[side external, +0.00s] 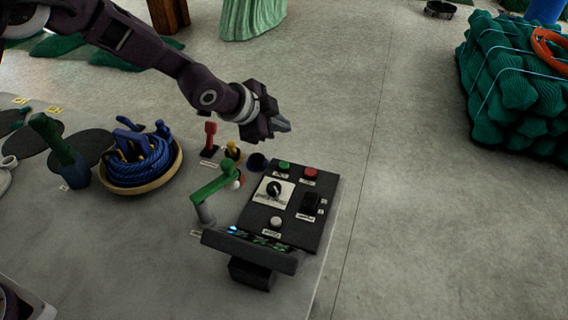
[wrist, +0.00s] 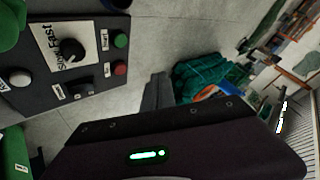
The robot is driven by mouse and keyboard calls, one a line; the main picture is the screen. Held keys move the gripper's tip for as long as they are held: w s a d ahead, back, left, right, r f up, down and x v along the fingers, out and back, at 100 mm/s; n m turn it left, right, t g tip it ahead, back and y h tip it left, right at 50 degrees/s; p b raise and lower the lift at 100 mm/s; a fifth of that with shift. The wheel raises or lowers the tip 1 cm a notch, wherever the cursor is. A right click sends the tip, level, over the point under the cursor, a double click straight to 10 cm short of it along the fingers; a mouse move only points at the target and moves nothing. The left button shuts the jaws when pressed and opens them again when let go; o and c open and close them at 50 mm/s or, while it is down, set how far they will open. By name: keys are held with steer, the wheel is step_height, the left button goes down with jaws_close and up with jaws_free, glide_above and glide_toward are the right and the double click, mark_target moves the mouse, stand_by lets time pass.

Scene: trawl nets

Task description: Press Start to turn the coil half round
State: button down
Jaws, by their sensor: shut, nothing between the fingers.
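The dark control panel (side external: 253,213) lies tilted on the bench. Its green button (side external: 284,165) and red button (side external: 310,172) are along the far edge. In the wrist view the green button (wrist: 121,40) has a small label beside it that looks like Start. A black knob (side external: 273,188) sits on a white plate reading Slow and Fast. A blue rope coil (side external: 150,166) lies in a round tan-rimmed tray (side external: 150,189) at the left. My gripper (side external: 288,127) is shut and empty, raised beyond the panel's far edge, apart from the green button.
A white button (side external: 276,222) and black switch (side external: 311,203) are also on the panel. A green lever (side external: 217,182) stands left of it, with red (side external: 210,137) and yellow (side external: 232,150) levers behind. A green net stack (side external: 510,90) is at right. The floor between is clear.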

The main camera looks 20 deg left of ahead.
mark_target(281, 166)
step_height(281, 166, down, 9)
steer(key=shift+r, duration=0.1)
stand_by(0.4)
stand_by(1.9)
steer(key=shift+f, duration=0.4)
